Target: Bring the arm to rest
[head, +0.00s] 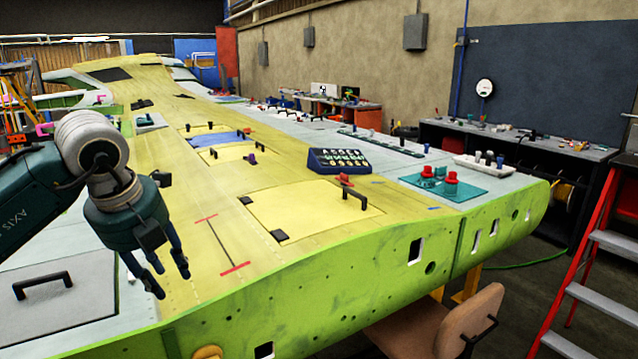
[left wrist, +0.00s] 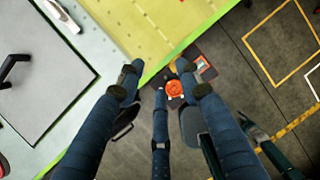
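My left arm (head: 40,195) comes in from the left in the head view, over the near left part of the green and yellow wing (head: 285,262). My left gripper (head: 170,282) hangs fingers down above the wing's near edge. In the left wrist view its three dark blue fingers (left wrist: 160,82) are spread apart with nothing between them. They show against the wing's green edge and the grey floor (left wrist: 235,75). I cannot tell how high the fingertips are above the wing. My right gripper is in neither view.
A grey panel with a black handle (head: 42,284) lies left of the gripper. A yellow hatch (head: 300,212), a dark blue case (head: 338,161) and a teal tray (head: 443,185) are farther along the wing. A brown chair (head: 470,325) and red ladder (head: 590,240) stand at the right.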

